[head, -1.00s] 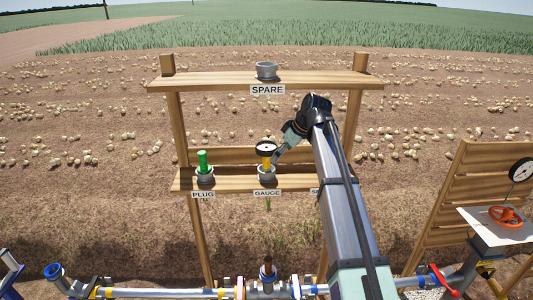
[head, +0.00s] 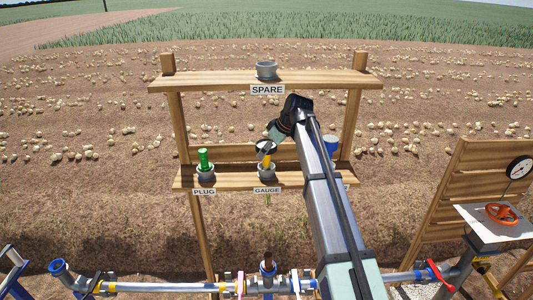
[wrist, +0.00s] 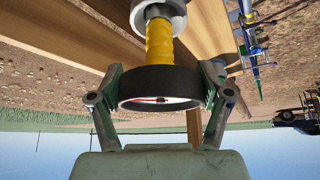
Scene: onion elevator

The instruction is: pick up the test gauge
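The test gauge has a yellow stem (head: 266,158) and a round black-rimmed dial (wrist: 160,88). It stands upright in a grey holder (head: 266,173) above the GAUGE label on the lower shelf. My gripper (head: 266,146) is at the dial, partly covering it in the head view. In the wrist view, which is upside down, my gripper (wrist: 161,92) has one finger on each side of the dial. The fingers are spread; whether the pads touch the rim I cannot tell. The stem still runs into the grey holder (wrist: 158,14).
A green plug (head: 204,160) stands left on the same lower shelf (head: 232,183). A spare grey cup (head: 266,70) sits on the upper shelf. A blue-topped item (head: 330,145) is partly behind my arm. Pipes (head: 190,287) run along the front.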

